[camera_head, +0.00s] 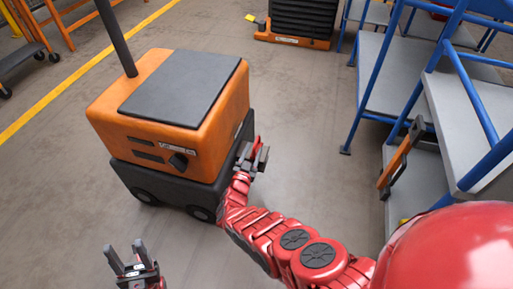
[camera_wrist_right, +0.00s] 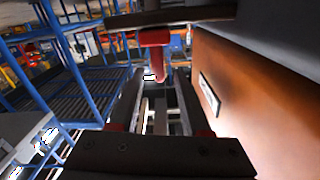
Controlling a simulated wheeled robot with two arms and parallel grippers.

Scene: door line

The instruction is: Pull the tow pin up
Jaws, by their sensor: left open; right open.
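The orange tow vehicle (camera_head: 190,120) with a dark flat top stands left of centre in the head view. The red tow pin (camera_wrist_right: 155,40) shows in the right wrist view, close under a dark bar (camera_wrist_right: 170,17), its lower end in line with the gap between my right fingers. A small red part also shows at the right gripper in the head view. My right gripper (camera_head: 252,158) is open at the vehicle's right side; its fingers also show in the wrist view (camera_wrist_right: 160,100). I cannot tell whether they touch the pin. My left gripper (camera_head: 131,264) is open and empty at the lower left.
A blue-framed shelf with grey boards (camera_head: 385,75) stands at the right. An orange and black frame (camera_head: 400,158) leans by it. A dark stack on an orange base (camera_head: 300,25) stands at the back. The floor between vehicle and shelf is clear.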

